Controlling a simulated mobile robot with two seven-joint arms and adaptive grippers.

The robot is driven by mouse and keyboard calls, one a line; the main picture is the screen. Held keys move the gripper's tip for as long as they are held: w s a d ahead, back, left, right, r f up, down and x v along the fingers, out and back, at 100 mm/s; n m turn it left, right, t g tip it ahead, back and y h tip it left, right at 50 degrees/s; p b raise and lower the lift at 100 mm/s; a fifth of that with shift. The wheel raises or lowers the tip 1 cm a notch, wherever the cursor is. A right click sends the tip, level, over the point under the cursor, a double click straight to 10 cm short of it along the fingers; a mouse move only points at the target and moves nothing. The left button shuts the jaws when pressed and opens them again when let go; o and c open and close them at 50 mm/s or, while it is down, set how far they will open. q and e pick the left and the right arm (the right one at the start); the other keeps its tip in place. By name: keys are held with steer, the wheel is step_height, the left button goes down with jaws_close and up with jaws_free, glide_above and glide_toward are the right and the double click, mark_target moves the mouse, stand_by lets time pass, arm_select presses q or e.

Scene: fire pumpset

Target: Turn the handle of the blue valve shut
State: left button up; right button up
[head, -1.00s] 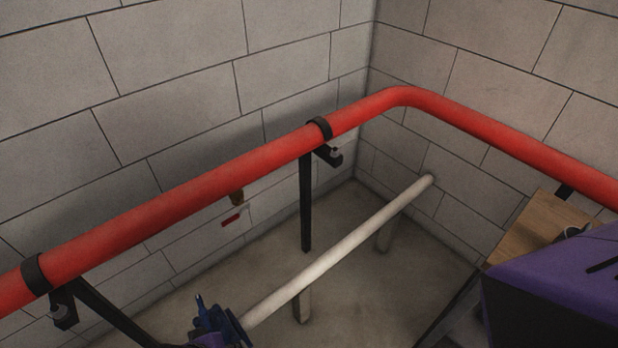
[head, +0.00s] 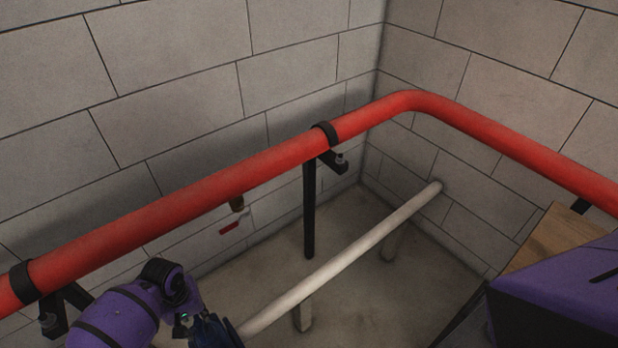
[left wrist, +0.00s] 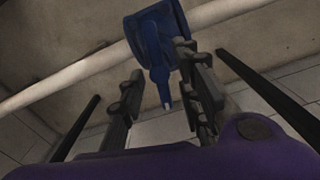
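The blue valve (head: 217,332) sits at the bottom edge of the head view, at the near end of the pale pipe, partly hidden by my left arm. In the left wrist view the valve (left wrist: 160,32) is at the top centre, and its blue handle (left wrist: 157,66) points down the picture to a pale tip. My left gripper (left wrist: 163,98) is open, with its fingers apart on either side of the handle's line. The handle lies nearer the right finger; I cannot tell whether they touch. In the head view this gripper (head: 188,326) is mostly hidden. My right gripper is not in view.
A thick red pipe (head: 235,172) crosses above and behind the valve on black brackets (head: 309,210). The pale pipe (head: 345,257) runs low to the right wall. A wooden surface (head: 545,240) stands at the right. A small red handle (head: 230,229) is near the back wall.

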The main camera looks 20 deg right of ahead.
arm_select(q)
steer(key=shift+f, duration=0.6)
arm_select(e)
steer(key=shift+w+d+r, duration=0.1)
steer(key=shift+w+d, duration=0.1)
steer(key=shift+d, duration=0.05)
arm_select(q)
jaws_close()
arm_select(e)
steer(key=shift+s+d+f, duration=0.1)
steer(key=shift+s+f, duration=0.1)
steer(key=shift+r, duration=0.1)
